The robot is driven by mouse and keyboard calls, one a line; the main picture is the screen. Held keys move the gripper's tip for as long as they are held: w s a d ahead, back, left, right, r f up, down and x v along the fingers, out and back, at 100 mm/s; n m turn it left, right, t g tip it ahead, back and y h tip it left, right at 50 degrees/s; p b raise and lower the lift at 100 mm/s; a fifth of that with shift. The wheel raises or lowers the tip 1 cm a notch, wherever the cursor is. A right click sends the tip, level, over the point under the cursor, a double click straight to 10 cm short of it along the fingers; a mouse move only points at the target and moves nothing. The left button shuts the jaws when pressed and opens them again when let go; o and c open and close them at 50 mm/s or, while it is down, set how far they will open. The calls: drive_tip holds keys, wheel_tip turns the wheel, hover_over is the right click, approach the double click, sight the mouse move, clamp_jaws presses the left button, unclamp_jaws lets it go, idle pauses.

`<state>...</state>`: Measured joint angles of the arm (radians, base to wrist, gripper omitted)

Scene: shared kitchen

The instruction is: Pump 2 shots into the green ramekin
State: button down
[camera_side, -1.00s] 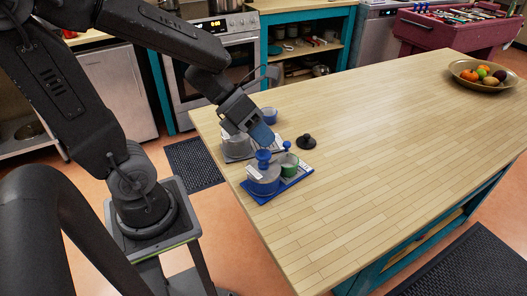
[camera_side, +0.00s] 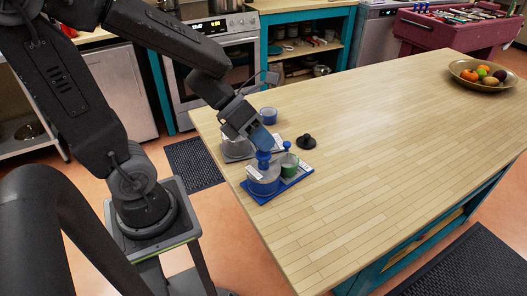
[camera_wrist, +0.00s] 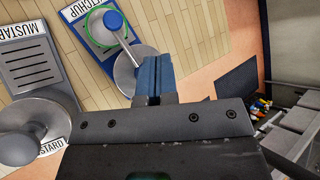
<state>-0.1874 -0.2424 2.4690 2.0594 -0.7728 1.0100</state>
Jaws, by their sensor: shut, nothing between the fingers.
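In the side view, a grey pump container (camera_side: 264,183) with a blue pump head (camera_side: 263,160) stands on a blue tray (camera_side: 256,200). The green ramekin (camera_side: 289,170) sits beside it, under a blue spout end (camera_side: 286,147). My gripper (camera_side: 262,146) is shut and empty, pointing down with its blue fingertips right over the pump head; contact is hard to tell. In the wrist view the shut fingers (camera_wrist: 154,77) cover part of the grey container lid (camera_wrist: 127,73). The ramekin's green rim (camera_wrist: 88,38) shows near the KETCHUP label (camera_wrist: 83,8). The ramekin's contents are not clear.
A second grey pump station (camera_side: 236,150) stands behind; its MUSTARD label (camera_wrist: 17,48) shows in the wrist view. A blue ramekin (camera_side: 269,116) and a black pump-like object (camera_side: 306,142) are close by. A fruit bowl (camera_side: 483,85) is far right; the table between is clear.

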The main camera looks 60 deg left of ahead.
drive_tip(key=shift+f, duration=0.95)
idle(0.6)
drive_tip(key=shift+r, duration=1.7)
drive_tip(key=shift+r, duration=3)
drive_tip(key=shift+f, duration=3.05)
